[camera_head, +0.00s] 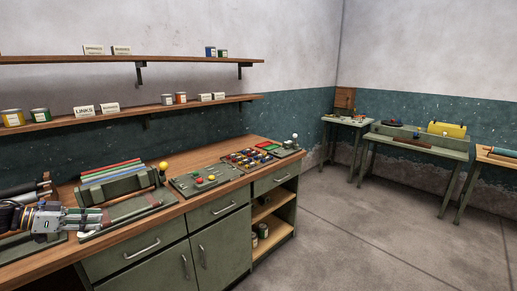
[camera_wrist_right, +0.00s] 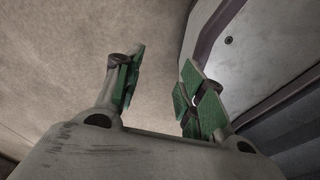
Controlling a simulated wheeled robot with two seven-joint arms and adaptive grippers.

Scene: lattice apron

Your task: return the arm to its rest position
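My left gripper (camera_head: 92,217) comes in from the left edge in the head view, low over the left part of the workbench (camera_head: 165,224). It is small and seen from the side, so I cannot tell whether its fingers are open or shut, or whether it touches anything. My right gripper (camera_wrist_right: 162,88) shows in the right wrist view with its two green-padded fingers wide apart and nothing between them. Plain floor and a grey panel-like surface lie behind it. The right arm is not in the head view.
Colored rods (camera_head: 110,171) lie in a holder behind my left gripper. A button panel (camera_head: 205,179) and a tray of small parts (camera_head: 248,159) stand further right on the bench. Shelves with cans hang above. The floor (camera_head: 345,225) right of the bench is clear.

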